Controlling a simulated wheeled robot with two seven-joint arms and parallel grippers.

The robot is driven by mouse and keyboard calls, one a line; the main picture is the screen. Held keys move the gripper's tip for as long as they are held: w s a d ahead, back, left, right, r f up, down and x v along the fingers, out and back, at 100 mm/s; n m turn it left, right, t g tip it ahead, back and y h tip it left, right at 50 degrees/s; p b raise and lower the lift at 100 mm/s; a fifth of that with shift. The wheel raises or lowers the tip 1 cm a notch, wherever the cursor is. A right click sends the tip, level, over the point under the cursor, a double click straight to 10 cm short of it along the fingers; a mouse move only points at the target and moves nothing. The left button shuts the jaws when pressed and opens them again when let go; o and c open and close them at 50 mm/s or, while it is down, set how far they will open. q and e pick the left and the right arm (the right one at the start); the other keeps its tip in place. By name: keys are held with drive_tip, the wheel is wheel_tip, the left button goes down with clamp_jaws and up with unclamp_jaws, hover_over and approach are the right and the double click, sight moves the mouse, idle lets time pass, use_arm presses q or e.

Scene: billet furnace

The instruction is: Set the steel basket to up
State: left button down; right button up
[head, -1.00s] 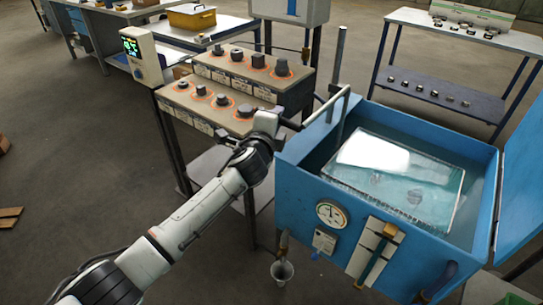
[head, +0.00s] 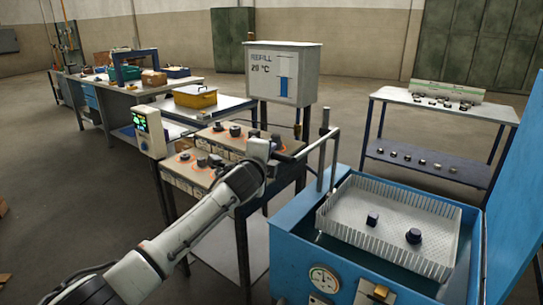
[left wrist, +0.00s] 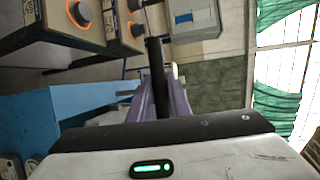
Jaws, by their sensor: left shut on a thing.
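The steel basket (head: 350,205) is a pale mesh tray in the blue tank (head: 300,262). It now sits high at the tank's top, with two dark pieces (head: 372,219) (head: 413,236) lying in it. A grey bent lever (head: 321,144) rises at the tank's left side, beside a post. My left gripper (head: 284,153) is shut at the lever's grip end, left of the basket. In the left wrist view a black bar (left wrist: 155,65) runs between the fingers. The arm and hand partly hide the grip in the head view. My right gripper is not in view.
A bench with dark knobs or pieces (head: 222,138) stands close behind my left arm. A grey refill box (head: 285,72) is behind it. A shelf rack (head: 440,108) with small parts stands at right. The blue lid (head: 520,190) stands open at right.

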use_arm(q)
drive_tip(key=shift+d+r, duration=0.2)
drive_tip(key=shift+r, duration=0.45)
drive_tip(key=c, duration=1.9)
unclamp_jaws()
drive_tip(key=shift+f, duration=0.15)
drive_tip(key=shift+a+f, duration=0.1)
drive_tip(key=shift+v, duration=5.15)
drive_tip(key=shift+a+f, duration=0.1)
drive_tip(key=shift+f, duration=0.05)
